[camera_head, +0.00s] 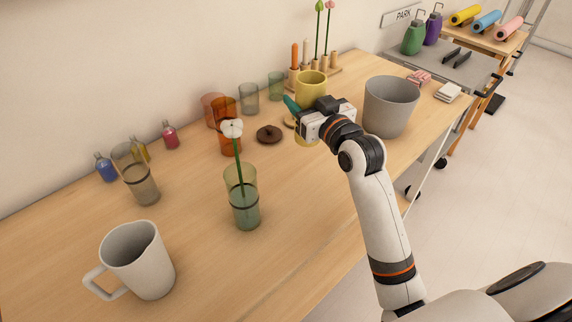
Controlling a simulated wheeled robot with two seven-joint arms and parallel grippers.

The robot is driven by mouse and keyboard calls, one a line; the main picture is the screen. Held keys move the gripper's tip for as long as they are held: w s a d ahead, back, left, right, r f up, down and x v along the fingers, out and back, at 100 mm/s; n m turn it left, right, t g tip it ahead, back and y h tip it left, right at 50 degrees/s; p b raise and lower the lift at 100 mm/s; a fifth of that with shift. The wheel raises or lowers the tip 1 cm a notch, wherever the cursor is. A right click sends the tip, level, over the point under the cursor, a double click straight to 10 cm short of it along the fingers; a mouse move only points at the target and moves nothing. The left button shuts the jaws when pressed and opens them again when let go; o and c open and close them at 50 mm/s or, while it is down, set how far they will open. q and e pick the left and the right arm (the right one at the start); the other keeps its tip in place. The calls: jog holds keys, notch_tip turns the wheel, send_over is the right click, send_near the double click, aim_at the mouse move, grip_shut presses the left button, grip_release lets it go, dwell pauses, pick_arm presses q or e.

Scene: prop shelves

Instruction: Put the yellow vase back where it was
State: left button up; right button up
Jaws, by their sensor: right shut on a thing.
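The yellow vase (311,86) is near the far end of the wooden table. Its open rim shows above my right gripper (309,121), and a lower yellow part shows beneath it. My right gripper is shut on the vase from the front right, and its fingers are mostly hidden by its own body. The vase looks upright. I cannot tell whether its base touches the table. My left gripper is not in view.
A grey bin (390,106) stands close to the right of the gripper. A brown lid-like disc (269,134), orange glasses (229,142) and a wooden stem holder (318,75) are nearby. A green glass with a white flower (242,200) and a grey mug (139,260) stand nearer.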

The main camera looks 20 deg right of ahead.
jog(key=f, duration=0.4)
jog(key=shift+d+f, duration=0.25)
jog(key=shift+f, duration=0.05)
notch_tip(320, 180, down, 4)
jog(key=shift+a+r+b, duration=0.1)
jog(key=shift+b, duration=0.25)
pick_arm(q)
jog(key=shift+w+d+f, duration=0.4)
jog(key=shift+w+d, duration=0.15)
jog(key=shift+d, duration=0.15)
pick_arm(e)
jog(key=shift+f, duration=0.3)
jog(key=o, duration=1.3)
